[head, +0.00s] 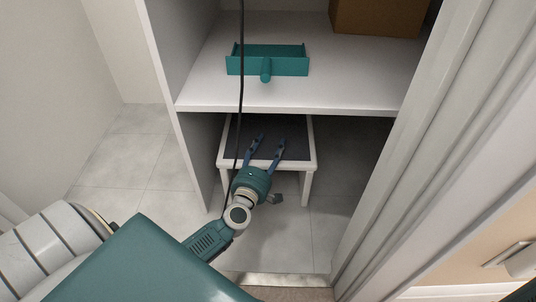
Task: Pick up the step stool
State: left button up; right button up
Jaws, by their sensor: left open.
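The step stool (304,160) is white with a dark top. It stands upright on the floor under the lower shelf of a closet, and the shelf hides its back part. My left gripper (270,139) is open, its two blue fingers spread over the stool's front edge and dark top. Nothing shows between the fingers. I cannot tell whether they touch the stool. My left gripper and wrist hide part of the stool's front left side. My right gripper is not in view.
A white shelf (350,91) sits low over the stool. A teal dustpan (290,66) and a brown box (381,15) rest on it. A black cord (241,60) hangs down in front. A closet side panel (184,70) and a white door frame (400,170) flank the opening.

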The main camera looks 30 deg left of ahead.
pick_arm(q)
jog(key=shift+w+a, duration=0.15)
jog(key=shift+w, duration=0.4)
grip_shut()
jog(key=shift+r, duration=0.3)
jog(key=shift+r, duration=0.1)
